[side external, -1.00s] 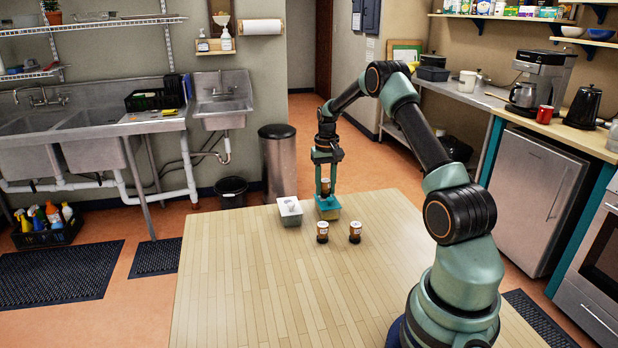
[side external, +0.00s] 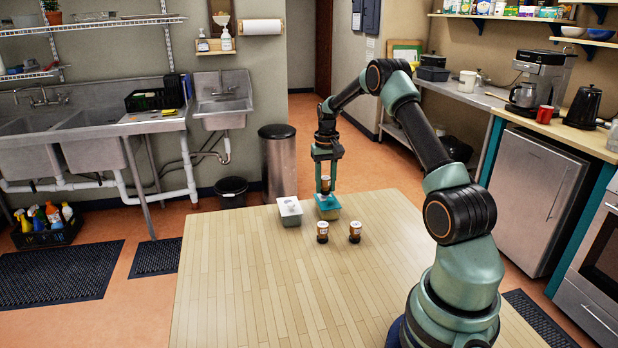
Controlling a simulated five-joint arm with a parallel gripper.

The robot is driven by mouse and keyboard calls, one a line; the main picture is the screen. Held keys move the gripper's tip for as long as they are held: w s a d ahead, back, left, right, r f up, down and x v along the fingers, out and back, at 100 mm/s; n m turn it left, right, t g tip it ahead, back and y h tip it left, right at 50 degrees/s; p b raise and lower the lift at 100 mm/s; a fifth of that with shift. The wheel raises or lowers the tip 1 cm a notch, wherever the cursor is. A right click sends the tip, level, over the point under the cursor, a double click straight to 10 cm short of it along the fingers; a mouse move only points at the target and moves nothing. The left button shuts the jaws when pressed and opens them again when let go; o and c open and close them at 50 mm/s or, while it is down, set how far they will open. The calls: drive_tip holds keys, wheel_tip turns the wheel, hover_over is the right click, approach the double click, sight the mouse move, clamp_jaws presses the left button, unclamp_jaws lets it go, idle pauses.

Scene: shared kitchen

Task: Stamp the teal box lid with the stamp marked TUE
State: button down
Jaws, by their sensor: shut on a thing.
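The teal box (side external: 327,210) stands near the far edge of the wooden table, its lid facing up. My gripper (side external: 326,182) points straight down above this box, shut on a dark stamp with an orange-brown band (side external: 325,186). The stamp is upright, its lower end at or just above the lid; I cannot tell if they touch. Two similar stamps stand upright on the table, a left one (side external: 322,232) and a right one (side external: 355,232), nearer than the box. The markings on all three are too small to read, and any print on the lid is hidden or too small to see.
A grey box with a pale lid (side external: 289,211) stands just left of the teal box. The wooden table (side external: 240,290) is clear in its front and left parts. The sinks and the counter with the coffee maker (side external: 540,80) lie beyond the table.

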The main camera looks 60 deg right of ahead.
drive_tip(key=shift+r, duration=2.85)
drive_tip(key=shift+a, duration=0.1)
drive_tip(key=s+a+r+n, duration=0.1)
drive_tip(key=a+r+n, duration=0.2)
drive_tip(key=a, duration=1)
drive_tip(key=a+r+n, duration=0.3)
drive_tip(key=a, duration=1)
drive_tip(key=s+a+n, duration=0.3)
drive_tip(key=s+a, duration=0.3)
drive_tip(key=a, duration=0.2)
drive_tip(key=shift+r, duration=0.15)
drive_tip(key=shift+d, duration=0.1)
